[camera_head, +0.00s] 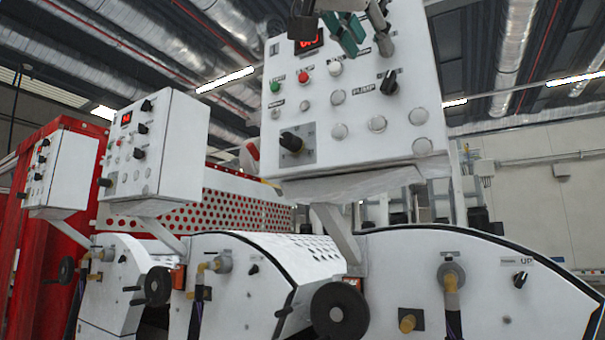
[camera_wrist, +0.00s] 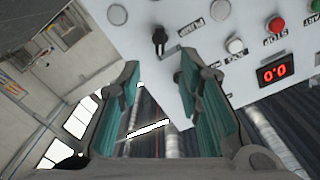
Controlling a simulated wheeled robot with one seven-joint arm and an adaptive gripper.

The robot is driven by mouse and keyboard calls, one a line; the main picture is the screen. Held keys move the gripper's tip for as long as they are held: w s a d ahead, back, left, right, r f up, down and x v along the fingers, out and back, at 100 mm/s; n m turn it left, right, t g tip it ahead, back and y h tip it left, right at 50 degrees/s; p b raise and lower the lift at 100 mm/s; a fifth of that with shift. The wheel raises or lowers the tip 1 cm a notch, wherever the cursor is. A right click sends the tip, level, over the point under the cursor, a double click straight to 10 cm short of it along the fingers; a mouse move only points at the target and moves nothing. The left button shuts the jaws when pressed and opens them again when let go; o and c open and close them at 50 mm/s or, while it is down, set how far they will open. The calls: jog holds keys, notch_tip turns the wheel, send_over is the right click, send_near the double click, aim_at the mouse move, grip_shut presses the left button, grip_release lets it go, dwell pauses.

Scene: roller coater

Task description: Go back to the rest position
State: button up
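My gripper (camera_head: 345,32) is at the top of the head view, in front of the upper right part of the nearest white control panel (camera_head: 355,110). Only its lower end with teal finger pads shows there. In the wrist view my gripper (camera_wrist: 158,90) has its two teal fingers spread apart with nothing between them. Beyond the fingertips is the panel face (camera_wrist: 150,20), with a black knob (camera_wrist: 159,38) just past them. I cannot tell whether the fingers touch the panel.
The panel carries a red display (camera_head: 309,42), a green button (camera_head: 275,86), a red button (camera_head: 304,76) and several knobs. Two more control boxes (camera_head: 160,150) (camera_head: 62,175) stand to the left. White machine housings with handwheels (camera_head: 340,311) fill the lower area.

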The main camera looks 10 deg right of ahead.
jog(key=shift+s+a, duration=0.3)
jog(key=shift+s, duration=0.1)
jog(key=d+f+n+g+y+p, duration=0.25)
jog(key=f+n, duration=0.35)
jog(key=f, duration=0.6)
jog(key=d+f+n+g+y+p, duration=0.25)
jog(key=f+n, duration=0.25)
jog(key=f, duration=0.8)
jog(key=s+f+g+y+p, duration=0.1)
jog(key=s+f+y, duration=0.1)
jog(key=s+f, duration=0.3)
jog(key=s+d+f+n+g+y+p, duration=0.1)
jog(key=s+f, duration=0.4)
jog(key=f, duration=0.7)
jog(key=s+d+f+n+g+y+p, duration=0.1)
jog(key=s+f+g+y+p, duration=0.1)
jog(key=s+f, duration=0.3)
notch_tip(320, 180, down, 5)
jog(key=shift+s+r+g+y, duration=0.2)
jog(key=shift+s+g+y, duration=0.1)
jog(key=shift+g, duration=0.4)
jog(key=shift+s, duration=0.1)
